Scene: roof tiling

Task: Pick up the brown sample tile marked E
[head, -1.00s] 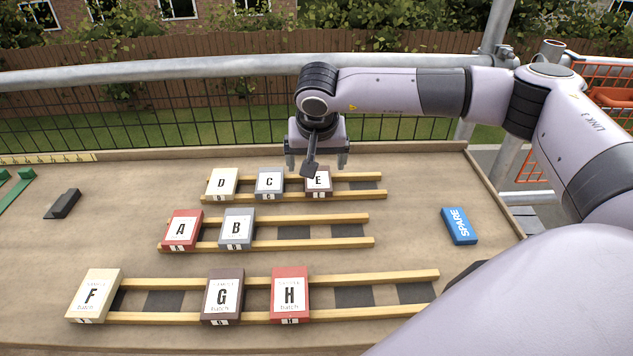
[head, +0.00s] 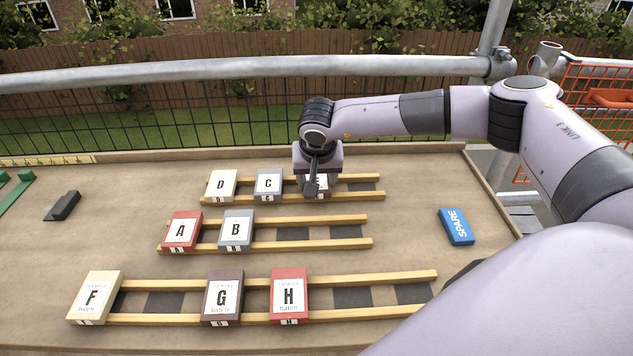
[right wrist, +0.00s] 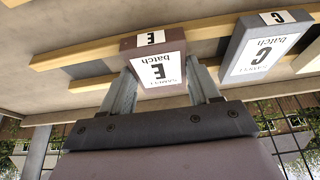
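The brown tile E (right wrist: 152,69) rests on the back pair of wooden rails, at the right end of its row. In the head view my right gripper (head: 317,190) hides much of it, leaving part of its white label visible. In the right wrist view the two grey fingers of my right gripper (right wrist: 161,82) lie along opposite sides of tile E, with no clear gap, so they look shut on it. The tile still appears to sit on the rails. My left gripper is out of view.
Grey tile C (head: 268,182) stands just left of tile E, with cream tile D (head: 221,184) beyond it. Tiles A (head: 181,230) and B (head: 236,229) are on the middle rails. A blue SPARE block (head: 457,227) lies at the right. A mesh fence runs behind the board.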

